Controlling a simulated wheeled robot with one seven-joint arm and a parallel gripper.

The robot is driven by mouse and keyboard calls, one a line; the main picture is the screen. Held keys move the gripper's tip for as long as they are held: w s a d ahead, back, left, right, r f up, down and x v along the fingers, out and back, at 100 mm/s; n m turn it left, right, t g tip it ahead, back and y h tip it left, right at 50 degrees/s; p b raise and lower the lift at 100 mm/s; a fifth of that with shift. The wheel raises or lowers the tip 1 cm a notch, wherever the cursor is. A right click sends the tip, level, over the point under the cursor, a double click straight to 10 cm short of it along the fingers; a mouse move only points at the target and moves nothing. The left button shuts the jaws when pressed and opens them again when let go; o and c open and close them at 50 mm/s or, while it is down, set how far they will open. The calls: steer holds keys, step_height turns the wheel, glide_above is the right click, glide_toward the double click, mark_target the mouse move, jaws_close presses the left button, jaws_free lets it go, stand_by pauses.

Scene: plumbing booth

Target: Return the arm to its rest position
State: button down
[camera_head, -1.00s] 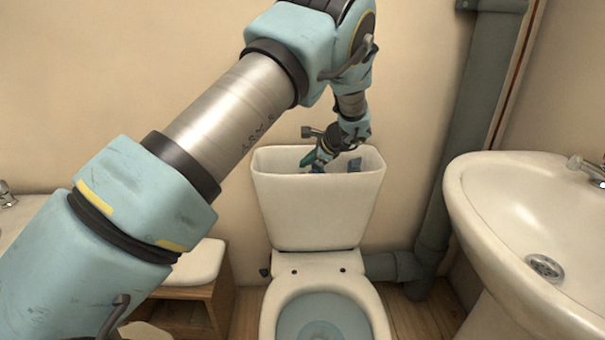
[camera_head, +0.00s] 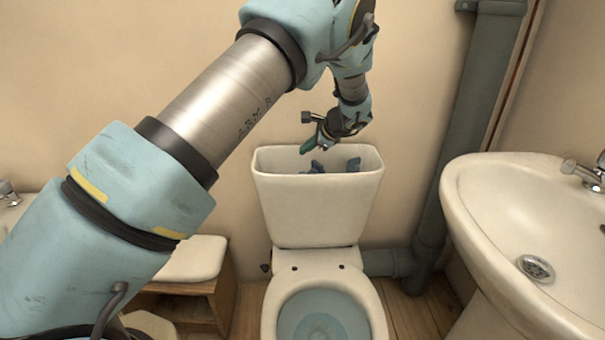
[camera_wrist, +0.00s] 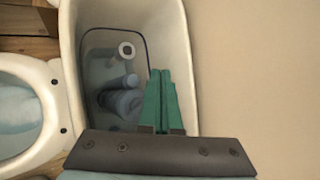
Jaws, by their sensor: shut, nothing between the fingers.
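My gripper (camera_head: 306,146) is above the open toilet cistern (camera_head: 316,209) in the head view, near its left back part. Its green fingers are shut and empty; they also show in the wrist view (camera_wrist: 160,98), close together over the cistern's inside. My arm reaches in from the lower left and bends down at the wrist. Inside the cistern, grey-blue fittings (camera_head: 352,164) stand upright. The wrist view shows them as a pipe with a pale round top (camera_wrist: 126,50) and thicker grey cylinders (camera_wrist: 122,100).
The toilet bowl (camera_head: 372,312) is below the cistern. A white washbasin (camera_head: 470,200) stands at the right, and a grey waste pipe (camera_head: 462,120) runs down the wall behind it. A wooden stool with a white top (camera_head: 196,258) is at the left. The wall is close behind the cistern.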

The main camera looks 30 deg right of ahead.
steer(key=a+r+n+g+p, duration=0.25)
steer(key=a+r+n, duration=0.2)
steer(key=a, duration=0.75)
steer(key=a+r+n+g+p, duration=0.25)
steer(key=a+n, duration=0.25)
steer(key=a, duration=0.7)
steer(key=s+a+r+n+h+p, duration=0.1)
steer(key=s+a+r+n, duration=0.2)
steer(key=s+a, duration=0.3)
steer(key=s+a+r+n+g+h+p, duration=0.1)
steer(key=s+a+r+n, duration=0.2)
steer(key=s+a+n, duration=0.2)
steer(key=s+a+r+n+g+p, duration=0.1)
steer(key=s+a+n, duration=0.4)
steer(key=a, duration=0.5)
step_height(320, 180, up, 3)
steer(key=s+p, duration=0.1)
steer(key=s, duration=0.1)
steer(key=shift+s+a+f+h, duration=0.2)
steer(key=shift+s+h, duration=0.1)
steer(key=shift+h, duration=0.1)
stand_by(1.4)
